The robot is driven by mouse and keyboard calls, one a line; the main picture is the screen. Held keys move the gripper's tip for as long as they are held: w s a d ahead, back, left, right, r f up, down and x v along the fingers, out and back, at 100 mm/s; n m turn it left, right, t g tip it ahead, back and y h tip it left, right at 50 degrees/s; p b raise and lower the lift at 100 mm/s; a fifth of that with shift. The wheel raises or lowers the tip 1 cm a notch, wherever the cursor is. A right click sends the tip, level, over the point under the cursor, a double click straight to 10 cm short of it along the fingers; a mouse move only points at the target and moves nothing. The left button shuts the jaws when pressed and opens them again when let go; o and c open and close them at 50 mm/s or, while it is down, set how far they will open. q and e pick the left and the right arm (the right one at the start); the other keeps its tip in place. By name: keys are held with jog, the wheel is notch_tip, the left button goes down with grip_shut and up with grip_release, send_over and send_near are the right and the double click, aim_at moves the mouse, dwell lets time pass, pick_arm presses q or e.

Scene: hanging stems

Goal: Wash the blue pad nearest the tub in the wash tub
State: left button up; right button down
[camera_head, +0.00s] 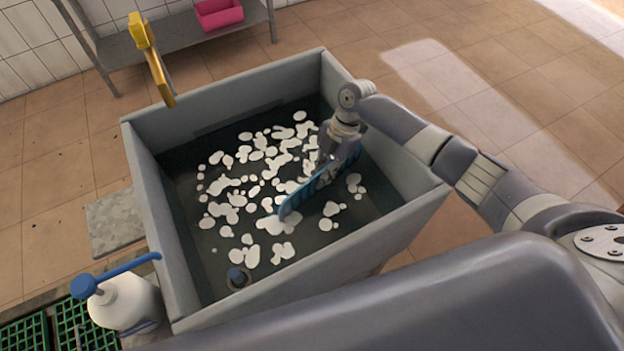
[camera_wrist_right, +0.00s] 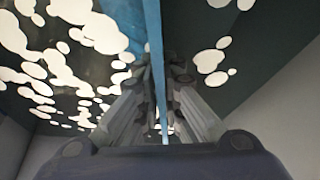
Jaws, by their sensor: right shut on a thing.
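The grey wash tub (camera_head: 385,240) stands in the middle of the head view and holds dark water with white foam patches. My right gripper (camera_head: 326,160) reaches down inside the tub and is shut on the blue pad (camera_head: 303,193). The pad is a thin blue sheet held on edge, its lower part at the foamy water; how deep it sits I cannot tell. In the right wrist view the pad (camera_wrist_right: 154,45) runs edge-on between the fingers (camera_wrist_right: 160,105). My left gripper is not in view.
A white bottle with a blue pump (camera_head: 125,300) stands at the front left beside green grating (camera_head: 75,325). A blue-topped plug (camera_head: 238,278) sits in the tub's near corner. A pink bin (camera_head: 219,13) is on a shelf behind.

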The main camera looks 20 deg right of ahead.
jog(key=shift+w+d, duration=0.2)
jog(key=shift+d, duration=0.9)
notch_tip(320, 180, up, 36)
jog(key=p, duration=1.9)
jog(key=shift+p, duration=0.35)
